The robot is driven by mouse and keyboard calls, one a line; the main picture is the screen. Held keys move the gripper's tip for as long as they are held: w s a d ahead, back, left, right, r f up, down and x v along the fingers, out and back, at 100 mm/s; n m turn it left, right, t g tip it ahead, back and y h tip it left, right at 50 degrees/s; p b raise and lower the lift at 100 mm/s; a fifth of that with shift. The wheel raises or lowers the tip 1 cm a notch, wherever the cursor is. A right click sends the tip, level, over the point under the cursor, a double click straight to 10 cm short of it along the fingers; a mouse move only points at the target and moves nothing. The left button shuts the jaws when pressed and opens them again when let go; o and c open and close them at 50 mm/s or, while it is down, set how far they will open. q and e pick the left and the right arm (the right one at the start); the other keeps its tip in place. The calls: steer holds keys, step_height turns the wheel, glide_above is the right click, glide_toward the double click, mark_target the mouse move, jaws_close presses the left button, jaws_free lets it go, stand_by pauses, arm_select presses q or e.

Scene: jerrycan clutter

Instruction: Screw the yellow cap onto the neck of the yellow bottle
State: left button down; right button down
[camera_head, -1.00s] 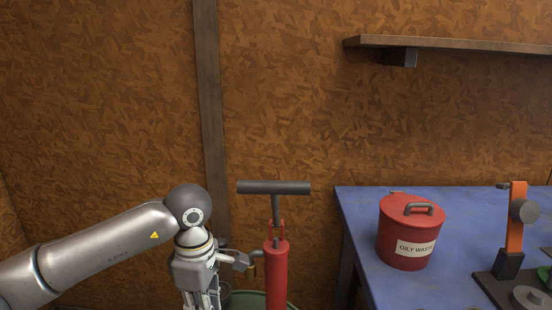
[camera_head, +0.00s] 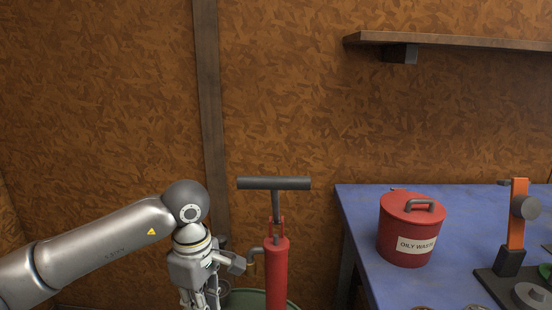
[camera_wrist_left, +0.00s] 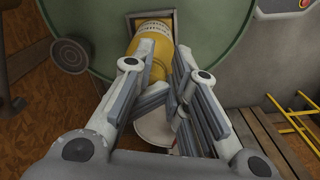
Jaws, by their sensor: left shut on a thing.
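My left gripper (camera_wrist_left: 165,78) points down beside the red pump in the head view (camera_head: 204,300), where its fingertips are cut off by the bottom edge. In the left wrist view its fingers close around a yellow, labelled body that looks like the yellow bottle (camera_wrist_left: 153,38). The fingers hide part of it. I cannot make out its neck, and no separate yellow cap is visible. My right gripper is in neither view.
A green drum (camera_wrist_left: 95,22) lies beyond the fingers. A red pump (camera_head: 276,272) with a dark T-handle stands close right of my left gripper. A blue table (camera_head: 362,215) holds a red oily-waste can (camera_head: 408,225) and an orange clamp (camera_head: 516,225).

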arm_select(q)
steer(key=shift+s+a+m+b, duration=0.15)
steer(key=shift+m+b, duration=0.15)
steer(key=shift+m, duration=0.6)
steer(key=shift+f, duration=0.1)
steer(key=shift+m, duration=0.5)
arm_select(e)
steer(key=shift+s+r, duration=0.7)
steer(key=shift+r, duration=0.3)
arm_select(q)
steer(key=shift+a+m+b, duration=0.1)
steer(key=shift+m+b, duration=0.2)
steer(key=shift+m, duration=0.1)
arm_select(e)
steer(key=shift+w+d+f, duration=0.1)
arm_select(q)
steer(key=shift+a+m+b, duration=0.1)
steer(key=shift+m+b, duration=0.25)
steer(key=shift+m, duration=0.55)
steer(key=m, duration=0.2)
steer(key=shift+a+m, duration=0.2)
steer(key=shift+m, duration=0.2)
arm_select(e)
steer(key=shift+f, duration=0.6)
